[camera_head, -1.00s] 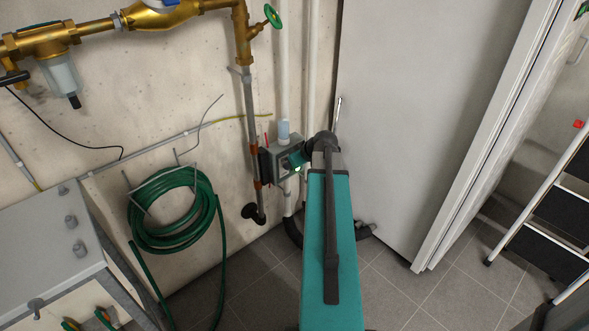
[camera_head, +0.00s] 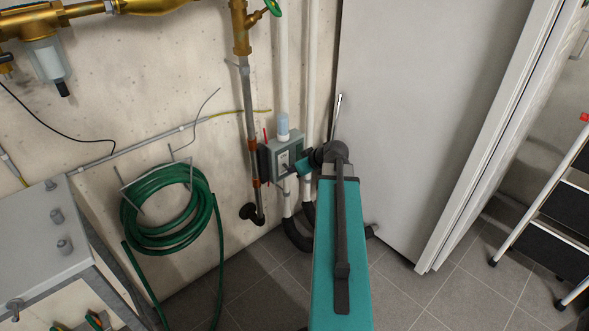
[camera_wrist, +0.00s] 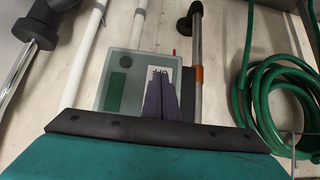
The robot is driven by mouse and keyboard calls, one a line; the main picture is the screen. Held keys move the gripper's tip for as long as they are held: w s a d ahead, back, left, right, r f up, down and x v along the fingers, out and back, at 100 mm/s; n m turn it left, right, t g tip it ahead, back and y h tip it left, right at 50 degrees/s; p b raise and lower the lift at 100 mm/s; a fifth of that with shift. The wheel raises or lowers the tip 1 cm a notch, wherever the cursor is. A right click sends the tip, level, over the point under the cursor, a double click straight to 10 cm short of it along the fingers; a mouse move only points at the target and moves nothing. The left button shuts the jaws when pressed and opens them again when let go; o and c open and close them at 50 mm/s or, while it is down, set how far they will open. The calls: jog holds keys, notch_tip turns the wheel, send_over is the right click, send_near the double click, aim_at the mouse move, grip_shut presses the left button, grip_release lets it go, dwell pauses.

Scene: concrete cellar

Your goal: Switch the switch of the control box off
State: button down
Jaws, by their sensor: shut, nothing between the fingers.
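The control box (camera_head: 284,157) is a small grey box on the wall, beside the vertical pipe. In the wrist view the control box (camera_wrist: 117,83) shows a dark green panel and a white label with dark marks near my fingertips. My gripper (camera_wrist: 161,84) is shut and empty, its purple-grey fingers pointing at the label on the box's face. They cover part of the face, and I cannot tell whether they touch it. The switch itself is not clearly visible, so its position cannot be told. In the head view my gripper (camera_head: 297,167) is just right of the box, mostly hidden.
A copper-and-grey pipe (camera_head: 249,120) runs beside the box, and white pipes (camera_head: 310,70) pass behind it. A coiled green hose (camera_head: 165,240) hangs to the left. A grey door (camera_head: 420,110) is on the right, with a stepladder (camera_head: 535,215) beyond. Tiled floor lies below.

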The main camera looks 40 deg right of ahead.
jog(key=shift+r, duration=0.15)
jog(key=shift+r+p, duration=0.35)
jog(key=shift+r, duration=0.3)
dwell(0.4)
